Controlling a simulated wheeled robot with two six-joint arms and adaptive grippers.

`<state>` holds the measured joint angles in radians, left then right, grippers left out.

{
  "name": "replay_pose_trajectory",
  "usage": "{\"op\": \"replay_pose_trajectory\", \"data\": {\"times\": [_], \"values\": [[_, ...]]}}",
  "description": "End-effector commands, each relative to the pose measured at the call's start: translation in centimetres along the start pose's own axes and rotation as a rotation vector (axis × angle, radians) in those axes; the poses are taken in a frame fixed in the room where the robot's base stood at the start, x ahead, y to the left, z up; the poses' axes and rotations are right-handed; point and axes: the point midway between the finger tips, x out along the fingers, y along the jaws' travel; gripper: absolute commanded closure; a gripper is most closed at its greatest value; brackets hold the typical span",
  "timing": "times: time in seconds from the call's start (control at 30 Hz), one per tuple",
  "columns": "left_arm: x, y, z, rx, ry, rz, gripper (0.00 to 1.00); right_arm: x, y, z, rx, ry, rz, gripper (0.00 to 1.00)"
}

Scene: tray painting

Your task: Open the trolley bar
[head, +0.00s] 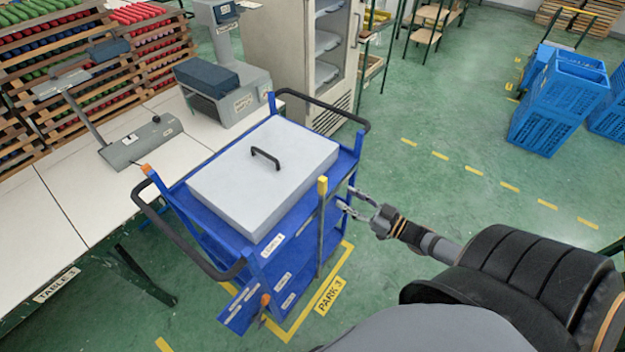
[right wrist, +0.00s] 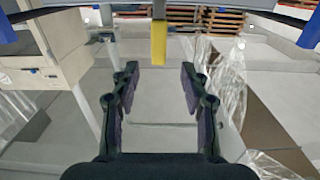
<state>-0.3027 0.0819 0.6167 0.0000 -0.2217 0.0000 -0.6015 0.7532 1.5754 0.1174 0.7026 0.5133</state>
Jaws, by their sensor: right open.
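The blue trolley (head: 262,262) stands on the floor with a light grey lidded box (head: 235,190) on its top shelf. The trolley bar (head: 322,215) is a thin upright post with a yellow top end on the trolley's right side. My right gripper (head: 347,198) is open and empty, just right of the bar, with its fingers pointing at it. In the right wrist view, the bar's yellow end (right wrist: 159,42) shows ahead of and between the open fingers (right wrist: 159,70), apart from both. My left gripper is not in view.
The trolley has dark handles at both ends. A white table (head: 60,215) with a grey device stands at left. Blue crates (head: 560,100) are stacked at the back right. A "PARK 3" label (head: 328,296) and yellow lines mark the floor. Green floor right of the trolley is free.

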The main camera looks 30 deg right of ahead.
Motion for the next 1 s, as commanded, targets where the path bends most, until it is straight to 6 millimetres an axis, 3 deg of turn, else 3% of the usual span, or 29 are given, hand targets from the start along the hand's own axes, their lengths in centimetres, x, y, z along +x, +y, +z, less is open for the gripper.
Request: {"op": "replay_pose_trajectory", "data": {"times": [0.3, 0.5, 0.87, 1.0], "values": [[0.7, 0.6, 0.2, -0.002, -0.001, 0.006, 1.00, 6.4, 0.1, -0.1, 0.000, 0.006, 0.006, 0.55], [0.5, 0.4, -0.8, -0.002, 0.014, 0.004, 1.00, 9.3, 0.1, -0.1, -0.002, 0.003, 0.005, 0.55], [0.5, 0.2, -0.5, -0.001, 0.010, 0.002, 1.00, 10.1, 0.1, 0.1, -0.001, -0.001, 0.003, 0.55], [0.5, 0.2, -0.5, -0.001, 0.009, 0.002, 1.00, 10.0, 0.1, 0.1, -0.001, -0.001, 0.003, 0.72]]}}
